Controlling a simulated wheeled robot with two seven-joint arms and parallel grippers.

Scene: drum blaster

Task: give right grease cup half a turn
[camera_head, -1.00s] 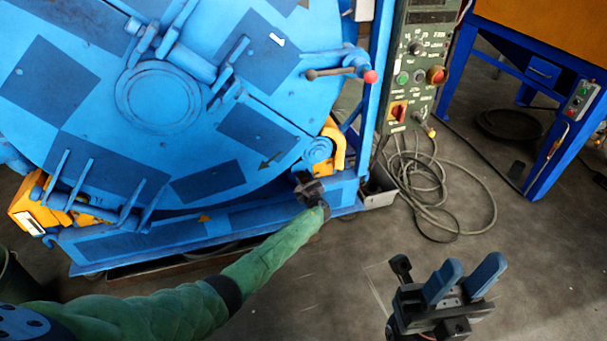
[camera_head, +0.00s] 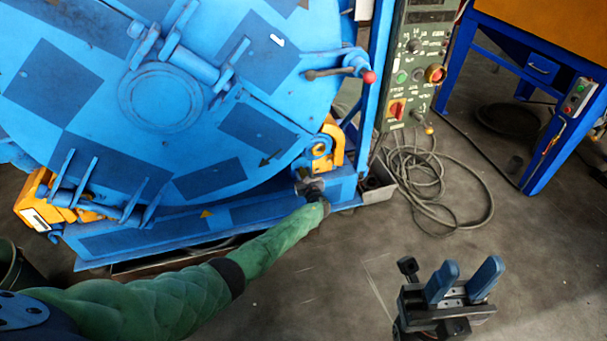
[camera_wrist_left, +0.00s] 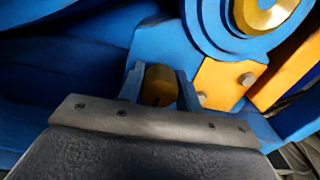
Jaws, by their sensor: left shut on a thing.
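The right grease cup (camera_wrist_left: 160,86) is a small round brass-coloured cup, seen in the left wrist view between two blue fingers. My left gripper (camera_head: 309,184) is at the lower right of the blue drum machine, by its base frame. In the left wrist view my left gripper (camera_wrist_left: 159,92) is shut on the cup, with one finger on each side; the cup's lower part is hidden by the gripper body. In the head view the cup is too small and covered to make out. My right gripper (camera_head: 464,280) is open and empty, over bare floor.
The blue drum (camera_head: 160,95) fills the upper left. An orange bracket (camera_head: 333,146) sits just above my left gripper. A grey control panel (camera_head: 415,65) stands to the right, with coiled cables (camera_head: 432,195) on the floor. The floor around my right gripper is clear.

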